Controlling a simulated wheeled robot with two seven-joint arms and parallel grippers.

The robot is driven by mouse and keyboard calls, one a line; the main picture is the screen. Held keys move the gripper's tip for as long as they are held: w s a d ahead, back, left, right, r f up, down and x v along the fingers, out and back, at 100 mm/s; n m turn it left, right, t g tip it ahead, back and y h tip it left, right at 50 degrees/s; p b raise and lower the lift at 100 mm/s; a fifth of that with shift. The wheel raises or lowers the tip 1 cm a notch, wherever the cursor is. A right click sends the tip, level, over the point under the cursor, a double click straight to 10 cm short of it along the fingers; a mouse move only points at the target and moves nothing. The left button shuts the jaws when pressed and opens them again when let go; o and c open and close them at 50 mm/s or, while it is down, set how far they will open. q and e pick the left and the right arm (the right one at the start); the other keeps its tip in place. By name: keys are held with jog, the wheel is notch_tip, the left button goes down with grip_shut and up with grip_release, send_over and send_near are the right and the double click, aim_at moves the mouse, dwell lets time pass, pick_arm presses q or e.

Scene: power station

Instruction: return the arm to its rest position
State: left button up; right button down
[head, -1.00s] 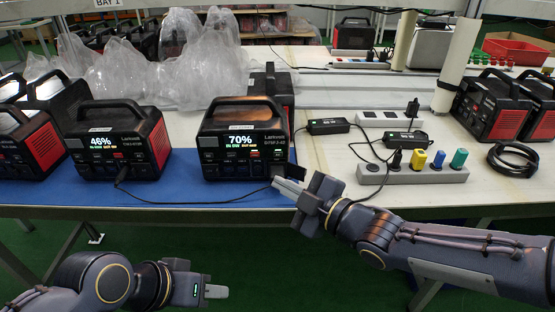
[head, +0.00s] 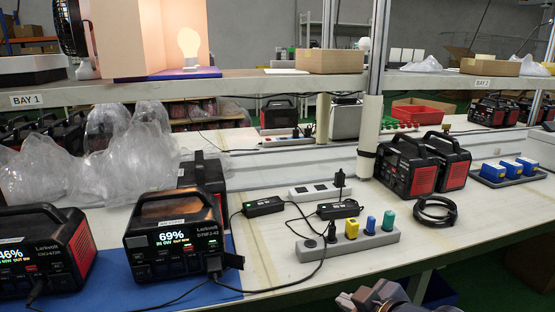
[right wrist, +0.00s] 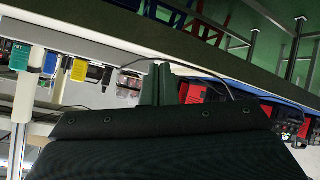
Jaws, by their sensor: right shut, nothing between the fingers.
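My right gripper (head: 352,300) shows only in part at the bottom edge of the head view, in front of the table and below the power strip. In the right wrist view its two fingers (right wrist: 160,84) are shut together with nothing between them. It is apart from the table things. My left arm and gripper are out of view. A power station (head: 176,240) reading 69% stands on the blue mat (head: 212,290), with a black plug (head: 214,264) at its front right. Another station (head: 42,254) reading 46% stands to its left.
A grey power strip (head: 348,246) with coloured plugs lies near the table's front edge. A coiled black cable (head: 436,211) and two black power stations (head: 410,165) stand to the right. Crumpled clear plastic (head: 130,150) lies behind. A shelf (head: 250,84) spans the back.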

jog(key=s+d+f+m+g, duration=0.1)
jog(key=s+d+f+m, duration=0.1)
jog(key=s+d+m, duration=0.3)
jog(key=s+d+f+m+g+h, duration=0.1)
jog(key=s+f+m+g, duration=0.1)
jog(key=s, duration=0.5)
jog(key=s+d+f+m+g, duration=0.1)
jog(key=s+d+f+m, duration=0.1)
jog(key=s+d+m, duration=0.3)
notch_tip(320, 180, up, 25)
jog(key=s+a+p, duration=0.1)
jog(key=a+p, duration=0.1)
jog(key=p, duration=2.2)
jog(key=shift+s+a+f+n+g, duration=0.2)
jog(key=shift+s+a+n+g, duration=0.1)
jog(key=shift+n, duration=0.1)
